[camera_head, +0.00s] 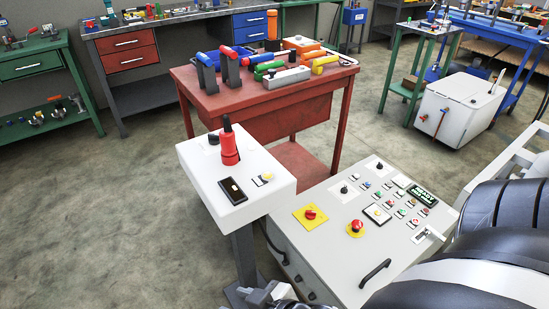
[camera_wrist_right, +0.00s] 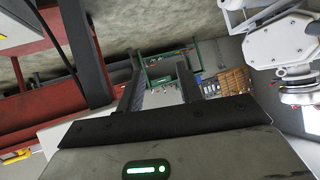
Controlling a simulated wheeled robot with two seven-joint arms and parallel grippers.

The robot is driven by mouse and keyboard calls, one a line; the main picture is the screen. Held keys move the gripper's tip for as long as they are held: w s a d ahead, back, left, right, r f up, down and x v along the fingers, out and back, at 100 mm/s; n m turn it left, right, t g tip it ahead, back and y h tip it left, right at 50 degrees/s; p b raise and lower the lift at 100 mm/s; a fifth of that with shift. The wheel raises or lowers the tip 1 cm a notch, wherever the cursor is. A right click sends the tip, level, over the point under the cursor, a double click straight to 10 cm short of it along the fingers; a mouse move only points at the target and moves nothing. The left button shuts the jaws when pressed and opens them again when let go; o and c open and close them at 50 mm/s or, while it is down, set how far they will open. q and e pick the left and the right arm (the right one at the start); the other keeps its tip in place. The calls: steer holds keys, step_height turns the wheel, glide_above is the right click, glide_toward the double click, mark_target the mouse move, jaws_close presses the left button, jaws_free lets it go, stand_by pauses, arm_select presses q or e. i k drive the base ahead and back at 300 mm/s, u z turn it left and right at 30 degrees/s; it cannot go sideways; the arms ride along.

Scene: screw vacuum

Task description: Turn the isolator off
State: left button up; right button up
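A red rotary knob on a yellow square plate (camera_head: 310,213) sits on the sloped top of the grey control cabinet (camera_head: 325,258) in the head view. It looks like the isolator, but its label and setting are too small to read. My left gripper cannot be made out in any view.
A white pedestal (camera_head: 215,190) with a red-and-black joystick (camera_head: 229,146) stands left of the cabinet. A red table (camera_head: 205,93) with tools stands behind. The cabinet has several small buttons, a lit display (camera_head: 422,195) and a black handle (camera_head: 375,272). My dark arm covers the right.

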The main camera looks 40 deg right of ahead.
mark_target(310, 214)
steer(key=i, duration=0.3)
steer(key=z, duration=0.9)
